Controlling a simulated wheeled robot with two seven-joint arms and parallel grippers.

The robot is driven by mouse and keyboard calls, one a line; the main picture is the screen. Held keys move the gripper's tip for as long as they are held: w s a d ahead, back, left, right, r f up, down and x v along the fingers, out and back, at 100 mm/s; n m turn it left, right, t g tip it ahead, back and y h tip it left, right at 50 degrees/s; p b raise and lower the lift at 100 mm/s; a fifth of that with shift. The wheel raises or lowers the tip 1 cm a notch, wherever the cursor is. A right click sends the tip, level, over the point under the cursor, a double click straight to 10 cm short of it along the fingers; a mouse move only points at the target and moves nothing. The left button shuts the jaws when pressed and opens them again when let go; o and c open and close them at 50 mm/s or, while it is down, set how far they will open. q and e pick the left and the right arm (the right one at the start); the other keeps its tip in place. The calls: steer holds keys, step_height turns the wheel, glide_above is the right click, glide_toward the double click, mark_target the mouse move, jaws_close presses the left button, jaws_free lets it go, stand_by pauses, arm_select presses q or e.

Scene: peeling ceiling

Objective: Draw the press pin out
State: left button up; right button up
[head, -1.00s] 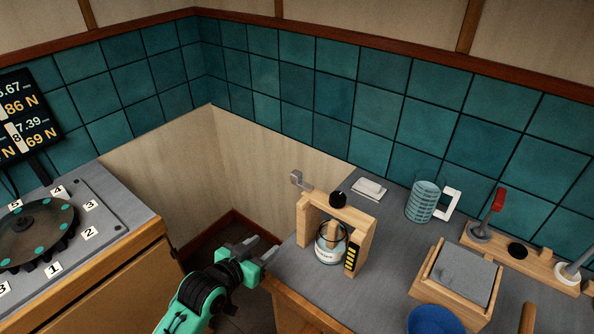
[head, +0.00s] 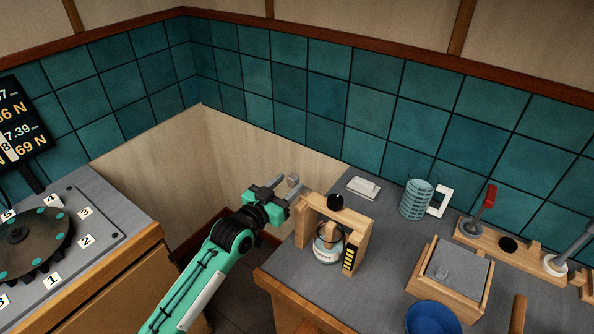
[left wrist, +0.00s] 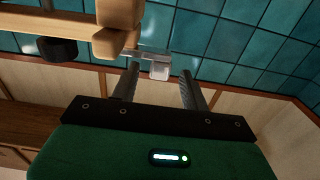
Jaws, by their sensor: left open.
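The press is a wooden frame (head: 360,238) with a black knob on top and a glass jar (head: 327,245) inside it. The grey press pin (head: 293,180) sticks out of the frame's upper left side; its pale square head (left wrist: 160,70) shows in the left wrist view. My left gripper (head: 287,187) is open at the pin's head. In the left wrist view, the head lies between the two fingertips (left wrist: 159,78), at or just beyond their ends. I cannot tell whether either finger touches it. The pin's inner end is hidden in the wood. My right gripper is out of view.
The press stands near the left edge of the grey counter (head: 385,215). A ribbed teal mug (head: 416,201), a wooden box (head: 447,290), a blue bowl (head: 432,318) and a lever board (head: 512,246) are to its right. A dial table (head: 88,262) stands left, across a gap.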

mark_target(297, 175)
arm_select(q)
steer(key=shift+p+x, duration=0.6)
steer(key=shift+x, duration=2)
jaws_close()
